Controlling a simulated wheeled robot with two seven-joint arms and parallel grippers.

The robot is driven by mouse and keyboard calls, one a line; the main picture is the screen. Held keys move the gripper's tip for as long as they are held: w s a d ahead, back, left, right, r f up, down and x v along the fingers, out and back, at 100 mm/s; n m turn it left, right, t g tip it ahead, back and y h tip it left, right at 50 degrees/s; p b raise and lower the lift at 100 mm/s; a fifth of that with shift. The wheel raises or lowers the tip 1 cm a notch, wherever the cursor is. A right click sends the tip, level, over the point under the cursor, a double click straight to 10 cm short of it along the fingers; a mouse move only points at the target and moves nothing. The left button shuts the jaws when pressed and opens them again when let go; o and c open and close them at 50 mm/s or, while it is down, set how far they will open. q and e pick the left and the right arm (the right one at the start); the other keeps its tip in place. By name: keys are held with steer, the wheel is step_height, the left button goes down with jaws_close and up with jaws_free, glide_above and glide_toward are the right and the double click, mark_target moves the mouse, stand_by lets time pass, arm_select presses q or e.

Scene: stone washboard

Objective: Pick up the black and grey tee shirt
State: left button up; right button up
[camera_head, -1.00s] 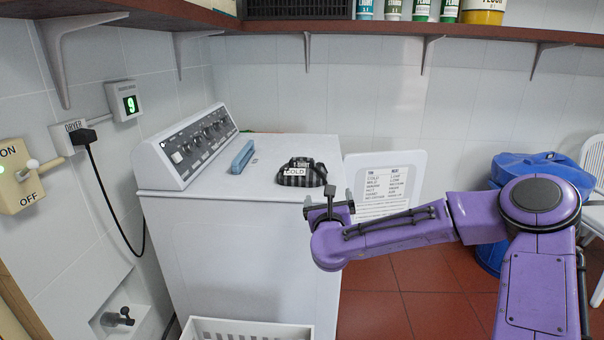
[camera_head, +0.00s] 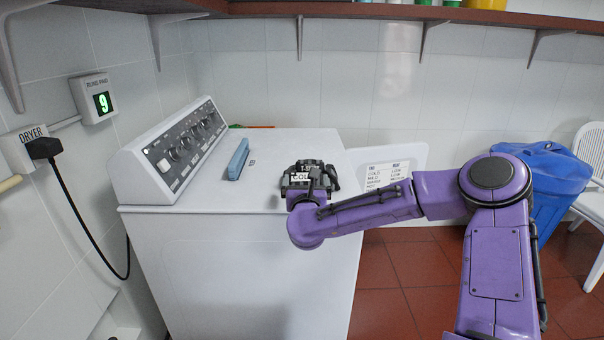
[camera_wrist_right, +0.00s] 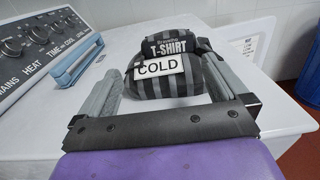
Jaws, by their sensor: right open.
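The black and grey striped tee shirt (camera_wrist_right: 172,88) lies folded on top of the white machine, with labels reading "T-SHIRT" and "COLD". In the head view the shirt (camera_head: 303,172) is partly hidden by my right gripper (camera_head: 312,187). In the right wrist view my right gripper (camera_wrist_right: 165,92) is open. Its left finger is beside the shirt's left side and its right finger beside the right side, with the shirt between or just beyond the tips. I cannot tell whether they touch it. My left gripper is not in view.
The white machine (camera_head: 240,230) has a knob panel (camera_head: 180,148) along its left side. A blue bar-like object (camera_head: 238,159) lies on its top near the panel. A white sign (camera_head: 388,172) stands behind my right arm. A blue bin (camera_head: 548,190) and white chair (camera_head: 592,170) are at the right.

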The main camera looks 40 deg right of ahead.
mark_target(310, 165)
steer(key=x, duration=0.2)
steer(key=p+x, duration=0.1)
steer(key=x, duration=0.2)
steer(key=s+d+p+x, duration=0.1)
steer(key=x, duration=0.1)
steer(key=shift+w+d+r, duration=0.25)
steer(key=shift+w+r, duration=0.1)
steer(key=shift+r, duration=0.05)
steer(key=shift+w+d, duration=0.15)
steer(key=shift+d, duration=0.05)
steer(key=c, duration=0.9)
steer(key=shift+c, duration=0.5)
steer(key=shift+r, duration=0.1)
